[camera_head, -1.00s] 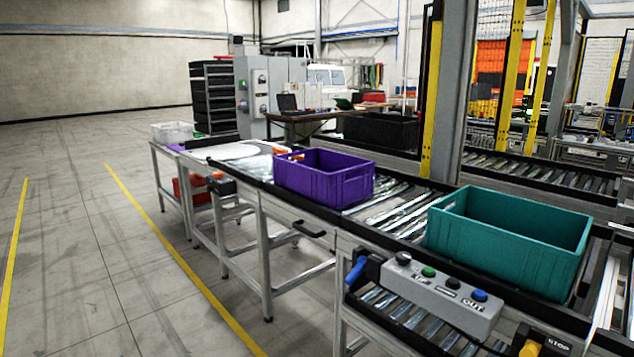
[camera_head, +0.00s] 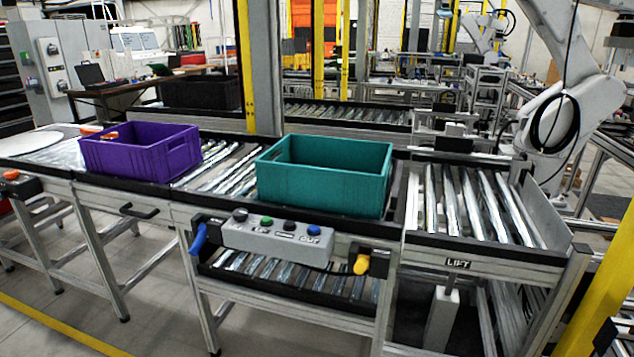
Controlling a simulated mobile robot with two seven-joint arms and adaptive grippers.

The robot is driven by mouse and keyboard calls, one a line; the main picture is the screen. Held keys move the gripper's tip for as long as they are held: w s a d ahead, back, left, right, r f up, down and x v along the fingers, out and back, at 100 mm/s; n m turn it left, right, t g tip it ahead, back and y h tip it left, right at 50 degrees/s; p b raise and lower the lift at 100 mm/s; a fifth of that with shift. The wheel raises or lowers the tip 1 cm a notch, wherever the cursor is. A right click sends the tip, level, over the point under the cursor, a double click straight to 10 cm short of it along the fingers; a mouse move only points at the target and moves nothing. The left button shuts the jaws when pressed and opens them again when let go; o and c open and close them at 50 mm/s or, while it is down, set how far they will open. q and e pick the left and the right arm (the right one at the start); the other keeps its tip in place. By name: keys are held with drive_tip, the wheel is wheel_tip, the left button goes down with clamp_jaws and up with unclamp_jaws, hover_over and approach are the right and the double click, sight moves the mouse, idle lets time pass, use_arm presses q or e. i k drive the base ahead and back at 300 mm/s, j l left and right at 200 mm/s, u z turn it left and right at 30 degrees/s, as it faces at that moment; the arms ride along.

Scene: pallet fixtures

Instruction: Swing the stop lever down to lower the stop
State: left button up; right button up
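The stop lever (camera_head: 361,264) has a yellow handle and sits at the right front of the conveyor frame. It is attached to a black block (camera_head: 380,261), which carried a STOP label in the earlier view. The exact angle of the lever is hard to tell at this size. The stop itself cannot be clearly made out. A teal crate (camera_head: 322,194) stands on the rollers behind the control box, and a purple crate (camera_head: 140,163) stands further left. Neither of my grippers is in view.
A grey control box (camera_head: 276,240) with several buttons is on the conveyor front, with a blue lever (camera_head: 198,238) at its left. A roller section marked LIFT (camera_head: 458,263) lies to the right. A yellow post (camera_head: 598,290) stands at the right edge. Floor is free at front left.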

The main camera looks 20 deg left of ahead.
sight(363, 263)
drive_tip(key=i+l, duration=0.1)
drive_tip(key=i, duration=0.55)
drive_tip(key=i+l, duration=0.1)
drive_tip(key=i, duration=0.5)
drive_tip(key=u, duration=0.05)
